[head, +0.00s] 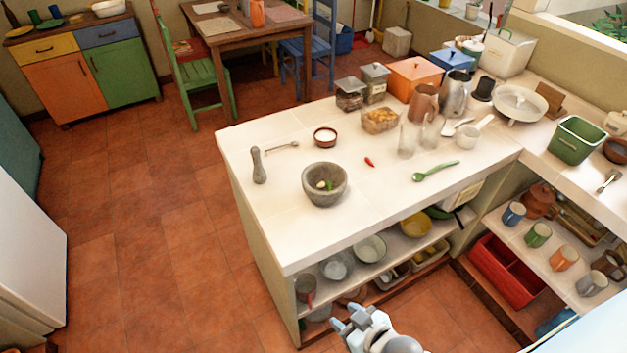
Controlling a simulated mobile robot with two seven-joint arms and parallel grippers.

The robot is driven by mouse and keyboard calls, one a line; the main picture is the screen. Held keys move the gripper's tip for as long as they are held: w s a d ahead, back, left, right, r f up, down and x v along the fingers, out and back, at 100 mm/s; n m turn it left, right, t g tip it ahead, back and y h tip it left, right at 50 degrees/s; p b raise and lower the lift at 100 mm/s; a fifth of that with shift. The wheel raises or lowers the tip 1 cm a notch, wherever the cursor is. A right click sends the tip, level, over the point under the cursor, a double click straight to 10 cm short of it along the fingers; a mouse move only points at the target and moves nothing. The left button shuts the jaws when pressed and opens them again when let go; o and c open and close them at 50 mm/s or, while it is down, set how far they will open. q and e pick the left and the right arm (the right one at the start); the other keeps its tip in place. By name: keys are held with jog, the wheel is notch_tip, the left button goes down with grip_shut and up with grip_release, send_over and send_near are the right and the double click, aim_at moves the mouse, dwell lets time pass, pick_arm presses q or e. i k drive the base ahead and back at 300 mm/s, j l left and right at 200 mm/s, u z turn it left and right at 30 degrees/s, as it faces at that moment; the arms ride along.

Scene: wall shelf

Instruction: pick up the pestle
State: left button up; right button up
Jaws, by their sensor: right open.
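The grey stone pestle (258,166) stands upright near the left edge of the white counter (280,230). The grey stone mortar (324,185) stands to its right, with small green and pale pieces inside. My right gripper (353,318) is at the bottom of the head view, in front of the counter and lower in the picture than the pestle. It is open, with nothing seen between its fingers, and is well apart from the pestle. My left gripper is not in view.
Near the pestle are a small spoon (282,147), a small bowl (325,137) and a red chili (369,161). A green spoon (436,171), glass jars and canisters stand farther right. Shelves with bowls (370,249) lie under the counter. The counter's front left is clear.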

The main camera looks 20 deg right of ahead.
aim_at(260, 175)
jog(key=i+j+z, duration=0.1)
jog(key=j, duration=0.25)
jog(key=i+j+z, duration=0.1)
jog(key=j, duration=0.3)
jog(key=i+j+z, duration=0.1)
jog(key=j, duration=0.3)
jog(key=i+j+z, duration=0.3)
jog(key=i+j, duration=0.5)
